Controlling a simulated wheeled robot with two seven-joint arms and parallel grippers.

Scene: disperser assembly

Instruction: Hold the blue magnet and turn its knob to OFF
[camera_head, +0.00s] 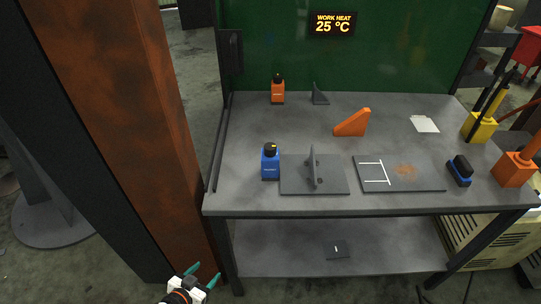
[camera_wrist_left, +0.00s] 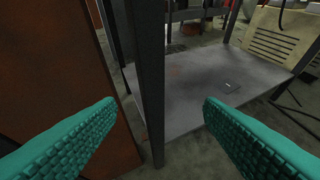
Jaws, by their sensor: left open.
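The blue magnet (camera_head: 270,164) stands upright on the left front part of the table, beside a grey plate. Its black knob (camera_head: 270,149) is on top with a yellow mark; I cannot read its setting. My left gripper (camera_head: 204,276) is low, in front of and below the table's left front corner, well apart from the magnet. In the left wrist view its two teal fingers (camera_wrist_left: 162,135) are spread wide with nothing between them. The magnet is not in the left wrist view. My right gripper is not in view.
The grey table (camera_head: 236,204) has a lower shelf (camera_head: 290,250) and a front left leg (camera_wrist_left: 150,80). A rust-brown column (camera_head: 150,120) stands left. The grey plate (camera_head: 330,187) with an upright piece is right of the magnet. An orange magnet-like block (camera_head: 278,93) stands behind.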

